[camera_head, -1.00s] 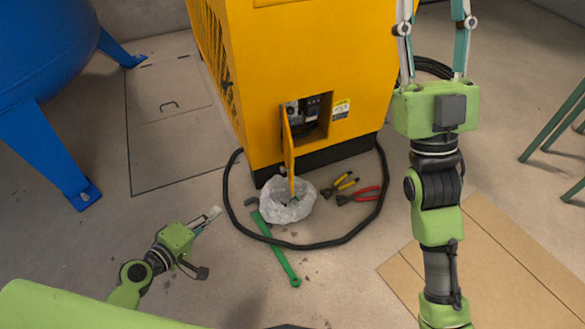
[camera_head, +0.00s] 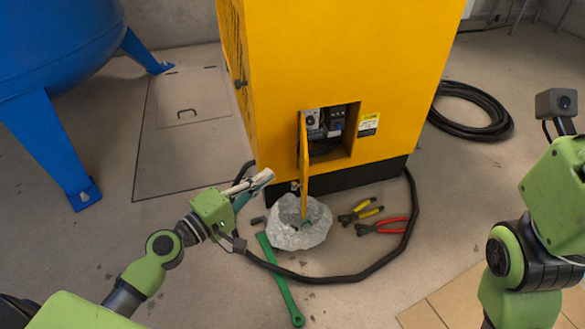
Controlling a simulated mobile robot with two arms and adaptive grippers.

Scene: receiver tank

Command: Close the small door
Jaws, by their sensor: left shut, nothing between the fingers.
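The small door (camera_head: 304,165) is a narrow yellow panel on the front of the yellow cabinet (camera_head: 290,60). It stands open, swung outward from the left edge of a dark opening (camera_head: 330,130) with switches and sockets inside. My left gripper (camera_head: 264,178) is shut and empty. It appears to the left of the door's lower part, with a small gap between them in the picture. My right arm is at the right edge of the head view, and its fingers are out of frame.
Yellow pliers (camera_head: 362,210), red pliers (camera_head: 385,226) and a green wrench (camera_head: 280,280) lie nearby. A black hose (camera_head: 330,278) loops around them. A blue tank (camera_head: 60,40) stands at left.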

